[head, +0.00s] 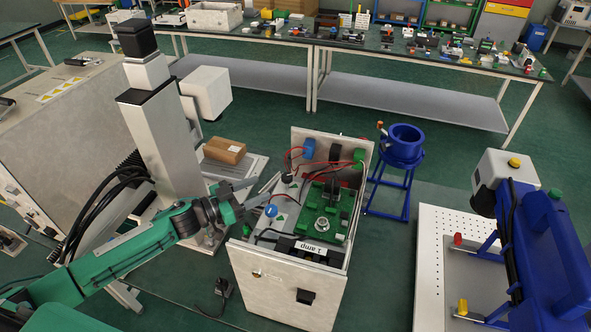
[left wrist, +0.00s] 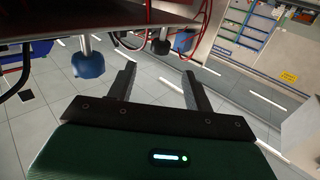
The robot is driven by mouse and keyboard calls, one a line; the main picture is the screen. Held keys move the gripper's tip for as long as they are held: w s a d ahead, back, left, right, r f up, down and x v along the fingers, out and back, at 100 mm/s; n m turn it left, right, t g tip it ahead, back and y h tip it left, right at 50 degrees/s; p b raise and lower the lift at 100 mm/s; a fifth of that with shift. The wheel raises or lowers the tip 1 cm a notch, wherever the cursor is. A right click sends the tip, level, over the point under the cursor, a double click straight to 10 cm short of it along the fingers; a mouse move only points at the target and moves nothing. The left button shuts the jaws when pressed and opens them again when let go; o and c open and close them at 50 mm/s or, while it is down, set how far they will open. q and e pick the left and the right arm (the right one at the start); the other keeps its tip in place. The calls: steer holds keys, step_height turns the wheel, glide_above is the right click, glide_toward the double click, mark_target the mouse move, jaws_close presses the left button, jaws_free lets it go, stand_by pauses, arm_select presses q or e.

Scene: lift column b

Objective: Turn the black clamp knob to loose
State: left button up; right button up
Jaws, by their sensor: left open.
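The black clamp knob (head: 287,178) is at the left side of the open white box in the head view. In the left wrist view the black knob (left wrist: 161,46) shows on a short pale stem, just past and between my fingertips. A blue knob (head: 271,210) sits nearer on the same side; it also shows at the left in the left wrist view (left wrist: 87,63). My left gripper (head: 263,187) is open and empty beside the box, with its fingers (left wrist: 158,72) pointing towards the black knob and apart from it. My right gripper is not in view.
The white box (head: 290,284) holds a green board (head: 325,222), red and black wires and a "1 amp" label. A grey column (head: 165,150) stands behind my left arm. A blue stand (head: 403,150) and white perforated plate (head: 432,262) are to the right.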

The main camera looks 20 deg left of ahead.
mark_target(291, 175)
arm_select(q)
steer(key=p+x, duration=0.3)
steer(key=x, duration=0.7)
steer(key=shift+w+d+r+p, duration=0.1)
steer(key=shift+w+d+p, duration=0.1)
steer(key=shift+w+p, duration=0.15)
steer(key=shift+w+d, duration=0.2)
steer(key=shift+d, duration=0.05)
steer(key=shift+w+d, duration=0.2)
steer(key=c, duration=1)
steer(key=shift+o, duration=0.2)
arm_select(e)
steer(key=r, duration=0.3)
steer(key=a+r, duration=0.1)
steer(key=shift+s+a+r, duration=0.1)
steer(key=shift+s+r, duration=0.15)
